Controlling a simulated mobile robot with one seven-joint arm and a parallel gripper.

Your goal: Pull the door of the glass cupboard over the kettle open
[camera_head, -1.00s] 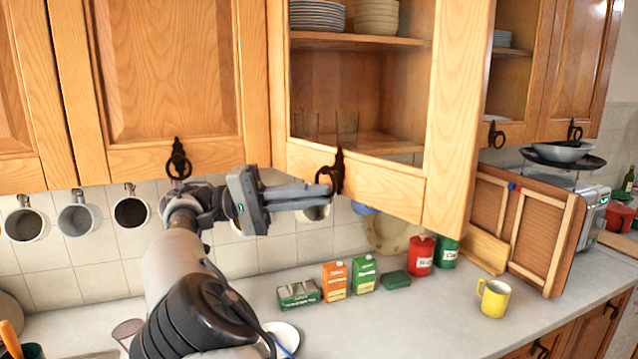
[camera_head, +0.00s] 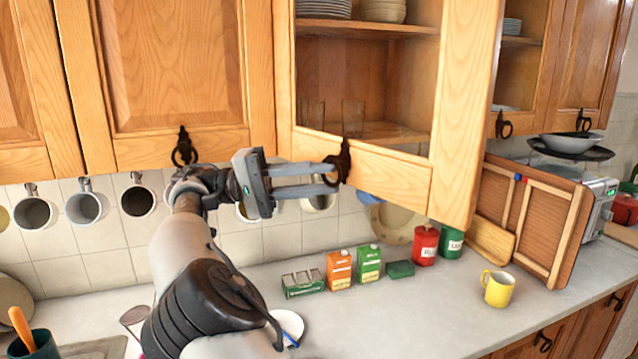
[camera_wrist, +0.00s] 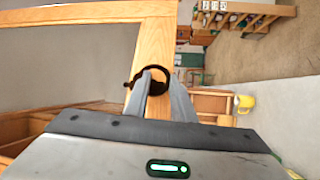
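The glass cupboard door (camera_head: 395,175) has a wooden frame, with plates, bowls and glasses showing inside. Its bottom rail slopes down to the right, at an angle to the closed doors on the left. A black ring handle (camera_head: 342,162) hangs on the rail. My gripper (camera_head: 332,178) reaches the ring from the left, with a visible gap between its two fingers. In the wrist view my gripper (camera_wrist: 160,74) has its fingertips at the ring (camera_wrist: 150,80), partly covering it; exact contact is unclear. I cannot make out a kettle.
Closed wooden doors (camera_head: 165,75) hang on the left, with several mugs on hooks (camera_head: 87,206) below. The counter (camera_head: 380,310) holds small boxes (camera_head: 339,270), red and green tins (camera_head: 425,246), a yellow mug (camera_head: 498,289) and a wooden panel (camera_head: 545,225). The counter's front is mostly clear.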

